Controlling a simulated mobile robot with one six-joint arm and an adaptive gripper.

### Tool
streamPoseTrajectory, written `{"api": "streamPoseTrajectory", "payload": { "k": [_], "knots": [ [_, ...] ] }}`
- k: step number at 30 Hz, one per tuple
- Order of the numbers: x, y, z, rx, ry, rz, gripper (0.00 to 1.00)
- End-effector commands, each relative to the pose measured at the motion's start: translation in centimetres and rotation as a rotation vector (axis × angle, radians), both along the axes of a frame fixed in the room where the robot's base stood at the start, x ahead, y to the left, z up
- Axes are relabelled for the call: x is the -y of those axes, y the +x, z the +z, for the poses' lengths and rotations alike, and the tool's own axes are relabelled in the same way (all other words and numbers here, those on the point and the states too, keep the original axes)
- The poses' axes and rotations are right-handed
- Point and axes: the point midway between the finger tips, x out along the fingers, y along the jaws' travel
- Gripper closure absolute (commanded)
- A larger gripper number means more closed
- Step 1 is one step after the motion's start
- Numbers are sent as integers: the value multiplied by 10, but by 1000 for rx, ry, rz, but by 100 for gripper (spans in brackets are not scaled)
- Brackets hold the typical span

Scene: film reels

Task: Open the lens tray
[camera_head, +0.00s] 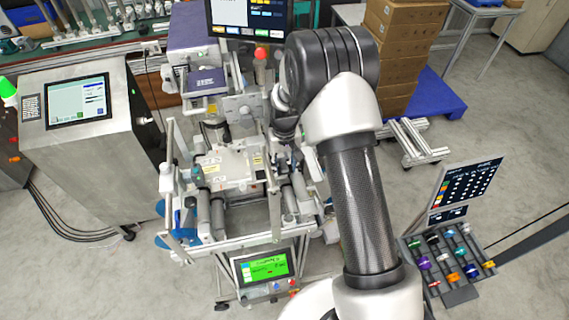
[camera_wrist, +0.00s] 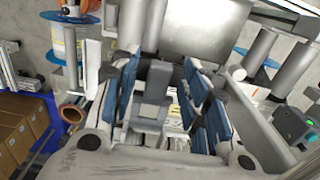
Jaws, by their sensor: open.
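My gripper (camera_wrist: 163,68) is open in the wrist view, its blue-lined fingers apart on the left and right. A grey block (camera_wrist: 153,92) shows between the fingers; I cannot tell whether they touch it. In the head view my arm reaches down to the right side of the machine at centre, and the fingers are hard to make out. A pale flat plate with small labels (camera_head: 228,168) lies in the middle of this machine, left of my gripper. I cannot tell for sure which part is the lens tray.
Metal rollers (camera_head: 297,192) and upright posts crowd around my gripper. A green-lit screen (camera_head: 264,267) is at the machine's front. A steel cabinet with a screen (camera_head: 78,101) stands left. Stacked boxes (camera_head: 402,45) stand behind right.

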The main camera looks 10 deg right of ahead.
Motion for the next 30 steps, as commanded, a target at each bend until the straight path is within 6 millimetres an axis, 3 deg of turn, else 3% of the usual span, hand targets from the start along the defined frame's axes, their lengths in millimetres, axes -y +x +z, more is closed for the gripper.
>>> {"api": "streamPoseTrajectory", "payload": {
  "k": [7, 21, 30],
  "knots": [
    [0, 1, 15, 3, 0, 0, 58],
    [0, 1, 106, 3, 0, 0, 58],
    [0, 0, 121, 0, 0, 0, 58]
  ]
}}
